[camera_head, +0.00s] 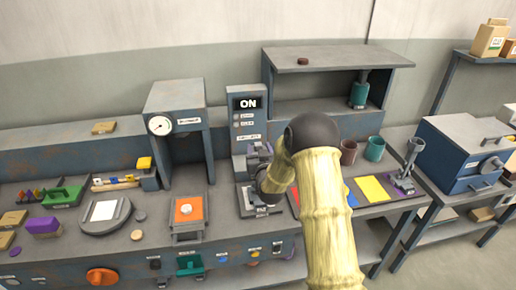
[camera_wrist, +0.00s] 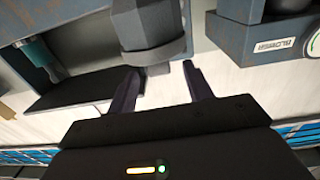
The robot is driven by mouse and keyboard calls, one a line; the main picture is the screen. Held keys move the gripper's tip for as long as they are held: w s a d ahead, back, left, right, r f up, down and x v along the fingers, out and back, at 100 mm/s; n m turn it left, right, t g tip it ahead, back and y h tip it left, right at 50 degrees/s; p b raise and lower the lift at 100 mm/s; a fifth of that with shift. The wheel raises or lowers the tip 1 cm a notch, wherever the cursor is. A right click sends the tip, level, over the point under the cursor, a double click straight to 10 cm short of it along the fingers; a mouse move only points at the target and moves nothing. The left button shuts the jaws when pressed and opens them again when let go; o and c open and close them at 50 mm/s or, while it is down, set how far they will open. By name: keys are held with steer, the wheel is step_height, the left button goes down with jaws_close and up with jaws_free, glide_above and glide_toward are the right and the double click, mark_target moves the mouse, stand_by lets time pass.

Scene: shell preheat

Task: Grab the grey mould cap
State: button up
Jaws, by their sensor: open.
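My gripper (camera_wrist: 161,72) is open, with its two dark fingers apart in the wrist view. A dark grey faceted block (camera_wrist: 150,28) shows just beyond and between the fingertips. I cannot tell whether it is the mould cap, or whether the fingers touch it. In the head view my arm reaches over the station under the ON panel (camera_head: 248,103) and hides part of it. Neither is clearly the cap.
A gauge press (camera_head: 176,97) stands left of the ON panel, with an orange plate (camera_head: 188,209) in front. A raised shelf (camera_head: 338,59) is behind my arm. Brown (camera_head: 348,153) and teal (camera_head: 375,149) cups stand to the right, before a blue oven (camera_head: 463,158).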

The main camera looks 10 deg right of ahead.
mark_target(259, 145)
steer(key=shift+w+p, duration=0.3)
steer(key=shift+w, duration=1)
steer(key=c, duration=1.1)
steer(key=shift+o, duration=0.2)
steer(key=shift+r, duration=0.1)
step_height(259, 145, up, 10)
steer(key=b, duration=0.2)
steer(key=shift+b, duration=0.4)
steer(key=shift+d, duration=0.1)
